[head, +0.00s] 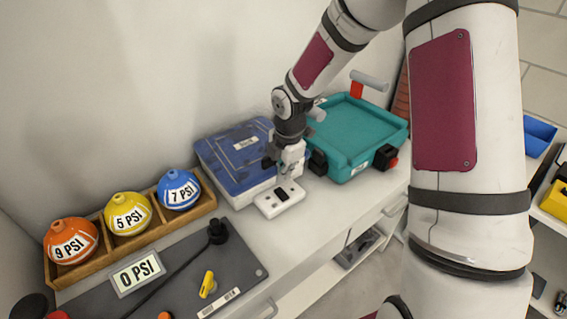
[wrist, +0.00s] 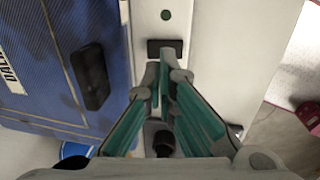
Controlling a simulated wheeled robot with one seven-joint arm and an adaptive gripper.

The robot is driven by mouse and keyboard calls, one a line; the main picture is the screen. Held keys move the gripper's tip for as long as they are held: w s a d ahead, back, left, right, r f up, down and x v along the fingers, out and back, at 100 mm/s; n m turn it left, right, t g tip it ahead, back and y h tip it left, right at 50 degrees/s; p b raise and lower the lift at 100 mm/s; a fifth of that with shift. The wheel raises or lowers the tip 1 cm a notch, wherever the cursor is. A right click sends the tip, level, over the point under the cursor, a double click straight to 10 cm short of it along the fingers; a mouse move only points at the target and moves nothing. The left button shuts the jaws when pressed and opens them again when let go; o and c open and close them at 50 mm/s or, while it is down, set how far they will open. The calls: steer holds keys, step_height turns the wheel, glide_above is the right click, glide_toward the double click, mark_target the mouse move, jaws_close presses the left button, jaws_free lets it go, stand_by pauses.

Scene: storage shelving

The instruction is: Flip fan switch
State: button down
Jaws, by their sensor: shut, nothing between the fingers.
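A small white switch box (head: 281,201) lies on the white counter, in front of the blue case. It has a dark rectangular rocker switch and a small dot. In the wrist view the black switch (wrist: 166,48) shows just past my fingertips, with a green dot (wrist: 166,15) beyond it. My gripper (head: 285,182) points down over the box. In the wrist view its teal-padded fingers are closed together with nothing between them, their tips at or very near the switch's edge. I cannot tell whether they touch it. No fan is clearly visible.
A blue case (head: 236,160) stands close to the left of the gripper and a teal toolbox (head: 362,135) to its right. A wooden rack (head: 150,238) holds labelled balls. A dark grey board (head: 190,272) lies in front.

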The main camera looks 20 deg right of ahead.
mark_target(284, 196)
steer(key=shift+w+a+f+b, duration=0.1)
steer(key=shift+w+f+b, duration=0.1)
steer(key=shift+f, duration=1.2)
steer(key=shift+w+f+b, duration=0.1)
steer(key=shift+w+f, duration=0.05)
steer(key=shift+f, duration=1.2)
steer(key=shift+w+f, duration=0.15)
steer(key=shift+f, duration=0.15)
steer(key=shift+s+d+f+p, duration=0.1)
steer(key=shift+s+d+p, duration=0.1)
steer(key=shift+s, duration=0.3)
steer(key=shift+s+d+p, duration=0.1)
steer(key=shift+s+p, duration=0.05)
steer(key=shift+s, duration=0.3)
steer(key=shift+a, duration=0.1)
